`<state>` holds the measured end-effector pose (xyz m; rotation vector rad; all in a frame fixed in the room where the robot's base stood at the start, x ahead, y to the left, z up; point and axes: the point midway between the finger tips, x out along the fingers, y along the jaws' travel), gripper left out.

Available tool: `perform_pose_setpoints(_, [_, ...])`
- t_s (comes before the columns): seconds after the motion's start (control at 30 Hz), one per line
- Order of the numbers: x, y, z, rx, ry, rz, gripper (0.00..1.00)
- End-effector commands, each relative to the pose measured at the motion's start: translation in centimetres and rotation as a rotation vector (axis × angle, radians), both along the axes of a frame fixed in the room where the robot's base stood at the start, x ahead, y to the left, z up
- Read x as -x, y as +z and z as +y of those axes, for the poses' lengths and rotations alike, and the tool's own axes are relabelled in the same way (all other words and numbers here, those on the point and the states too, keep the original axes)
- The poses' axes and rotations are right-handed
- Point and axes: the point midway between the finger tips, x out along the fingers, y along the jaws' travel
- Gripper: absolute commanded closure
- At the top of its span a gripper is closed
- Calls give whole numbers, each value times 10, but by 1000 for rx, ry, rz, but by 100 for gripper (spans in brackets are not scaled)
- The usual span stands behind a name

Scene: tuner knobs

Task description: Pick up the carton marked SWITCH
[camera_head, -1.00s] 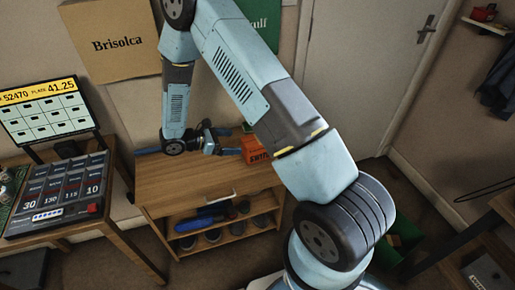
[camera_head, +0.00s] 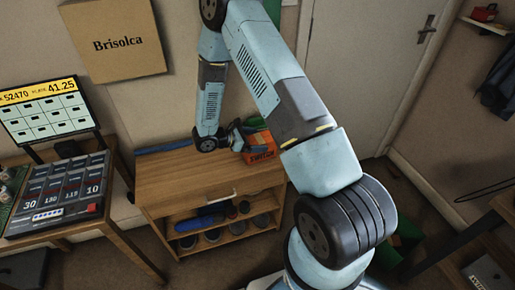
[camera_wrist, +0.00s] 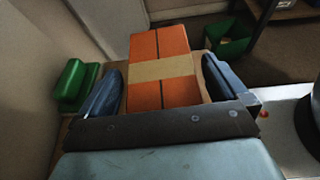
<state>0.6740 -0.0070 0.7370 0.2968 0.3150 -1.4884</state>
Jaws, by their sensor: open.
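The orange carton marked SWITCH (camera_head: 260,151) stands at the right end of the wooden cabinet's top in the head view, partly behind my arm. In the wrist view the carton (camera_wrist: 160,45) shows an orange face with a tan band across it. My gripper (camera_head: 240,137) is at the carton's left side in the head view. In the wrist view my gripper (camera_wrist: 161,75) is open, with one dark finger on each side of the carton. The carton lies between the fingers; a gap shows at the left, and contact at the right is hard to tell.
The wooden cabinet (camera_head: 180,182) has shelves below. A green object (camera_wrist: 74,84) lies close to the left finger, and a green bin (camera_wrist: 229,46) stands on the floor beyond. A table with a dark device (camera_head: 62,190) stands at the left. The cabinet top's front left is clear.

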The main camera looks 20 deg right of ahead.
Motion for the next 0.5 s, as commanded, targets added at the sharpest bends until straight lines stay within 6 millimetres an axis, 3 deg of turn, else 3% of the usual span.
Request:
perform_pose_setpoints(0.27, [0, -1, -2, 0, 1, 1, 0])
perform_pose_setpoints(0.5, [0, -1, -2, 0, 1, 0, 23])
